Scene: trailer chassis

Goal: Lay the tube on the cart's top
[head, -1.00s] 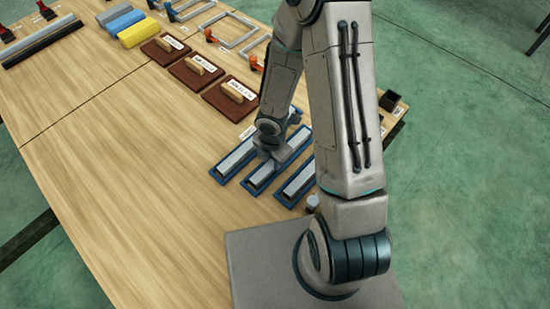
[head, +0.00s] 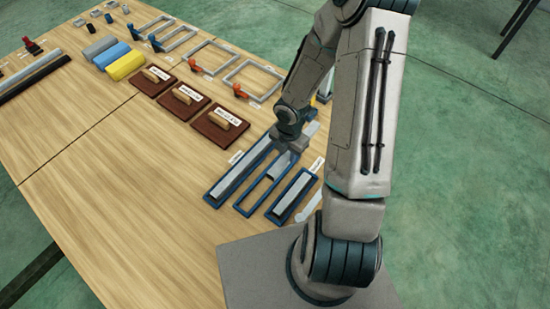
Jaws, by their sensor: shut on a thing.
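A grey rectangular tube (head: 284,160) is in my gripper (head: 291,144), above the middle one of three blue frames. My gripper is shut on it; the fingertips are small and partly hidden by my wrist. The middle blue frame (head: 243,208) shows bare wood inside. The left blue frame (head: 216,194) and the right blue frame (head: 277,212) each hold a similar grey bar. No cart can be made out in this view.
Three brown boards with wooden handles (head: 184,101) lie beyond the frames. Grey square frames with orange clamps (head: 250,77) lie farther back. Yellow, blue and grey blocks (head: 125,65) and long dark bars (head: 35,78) are at the left. The table's (head: 130,200) near left is clear.

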